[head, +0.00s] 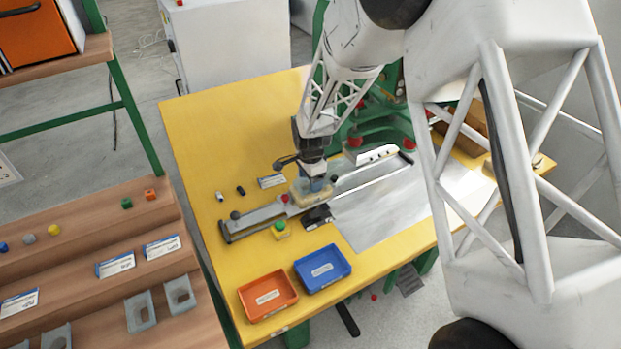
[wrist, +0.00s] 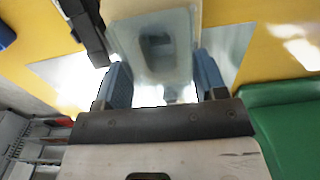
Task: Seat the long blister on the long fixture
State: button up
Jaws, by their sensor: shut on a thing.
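My gripper (head: 316,184) has its blue fingers shut on a clear, pale blister, low over the work table. In the wrist view the blister (wrist: 152,45) lies between the two blue fingers (wrist: 165,88), with a dark opening visible through it. A pale beige block (head: 328,187), which may be the long fixture, shows around and under the blister on a long grey rail (head: 257,217). I cannot tell whether the blister touches the block, because the gripper hides the contact.
A black clamp-like part (head: 317,216) stands close in front of the gripper. An orange tray (head: 250,301) and a blue tray (head: 340,277) lie at the table's front. The yellow table (head: 215,135) is clear at back left.

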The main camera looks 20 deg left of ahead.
jog(key=shift+f, duration=0.7)
dwell(0.5)
jog(key=o, duration=0.8)
jog(key=shift+o, duration=0.2)
jog(key=shift+c, duration=0.4)
jog(key=c, duration=0.4)
jog(key=shift+o, duration=0.2)
jog(key=shift+r, duration=0.2)
notch_tip(320, 180, up, 7)
jog(key=shift+f, duration=0.2)
